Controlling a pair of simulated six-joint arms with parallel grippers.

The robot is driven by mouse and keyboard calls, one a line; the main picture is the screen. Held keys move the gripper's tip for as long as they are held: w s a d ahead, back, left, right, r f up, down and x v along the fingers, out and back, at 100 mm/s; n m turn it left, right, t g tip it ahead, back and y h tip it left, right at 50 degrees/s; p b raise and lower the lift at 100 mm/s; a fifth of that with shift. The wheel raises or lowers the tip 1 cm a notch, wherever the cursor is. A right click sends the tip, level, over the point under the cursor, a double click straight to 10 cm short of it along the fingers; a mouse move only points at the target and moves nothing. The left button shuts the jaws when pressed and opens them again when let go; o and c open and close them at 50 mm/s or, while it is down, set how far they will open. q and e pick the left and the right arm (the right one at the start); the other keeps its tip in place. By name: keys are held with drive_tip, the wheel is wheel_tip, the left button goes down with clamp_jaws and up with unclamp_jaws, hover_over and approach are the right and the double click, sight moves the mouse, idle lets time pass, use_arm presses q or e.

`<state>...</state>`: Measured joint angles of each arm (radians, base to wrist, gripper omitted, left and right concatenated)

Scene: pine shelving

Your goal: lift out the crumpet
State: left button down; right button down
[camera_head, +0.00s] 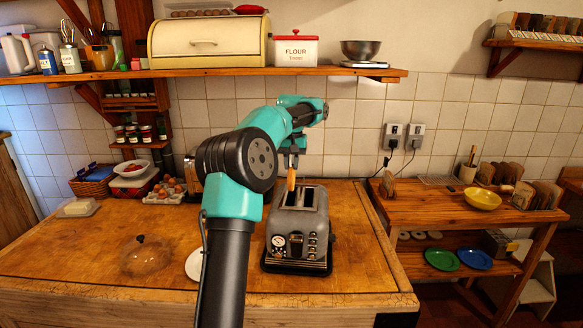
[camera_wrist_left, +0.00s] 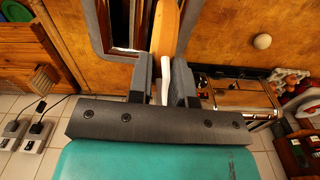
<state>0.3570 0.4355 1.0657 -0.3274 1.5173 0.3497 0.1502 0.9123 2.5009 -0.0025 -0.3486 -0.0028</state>
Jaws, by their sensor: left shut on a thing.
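The grey toaster (camera_head: 299,230) stands on the wooden worktop, with two slots in its top. My left gripper (camera_head: 291,163) is above its left slot, fingers pointing down. It is shut on a thin golden-brown slice, the crumpet (camera_head: 291,181), seen edge-on. In the left wrist view the crumpet (camera_wrist_left: 167,27) sticks out from between the fingers of the gripper (camera_wrist_left: 163,82), beside the toaster's rim (camera_wrist_left: 97,27). I cannot tell whether its lower edge is still inside the slot. My right gripper is not in view.
A white plate (camera_head: 195,264), partly hidden by my left arm, lies left of the toaster. A glass dome (camera_head: 146,257) and a butter dish (camera_head: 78,208) are further left. Eggs (camera_head: 165,190) stand at the back. A shelf (camera_head: 230,72) runs above. The worktop's front left is clear.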

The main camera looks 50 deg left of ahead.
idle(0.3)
use_arm(q)
drive_tip(key=shift+r, duration=2.55)
